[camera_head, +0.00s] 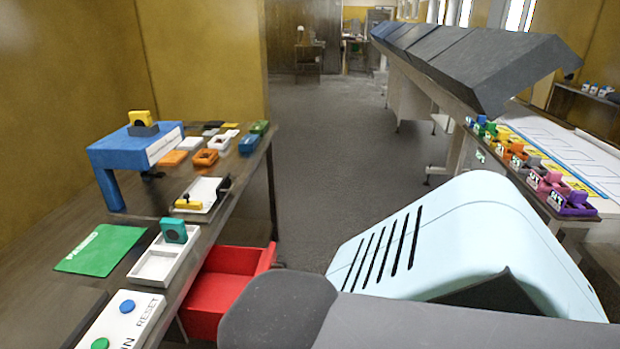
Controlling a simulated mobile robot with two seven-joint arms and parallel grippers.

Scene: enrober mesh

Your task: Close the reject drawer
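The red reject drawer (218,290) stands pulled out from under the left table (222,222). Its inside is visible and looks empty. A grey rounded link of mine covers its lower right part, so its full front is hidden. Neither of my grippers shows in the head view, and only larger parts of my body fill the lower right.
On the left table are a white panel with blue and green buttons (122,316), a white divided tray (155,268), a green mat (101,250) and a blue stand (110,158). A row of coloured bins (548,186) lines the right table. The grey floor (330,170) between is clear.

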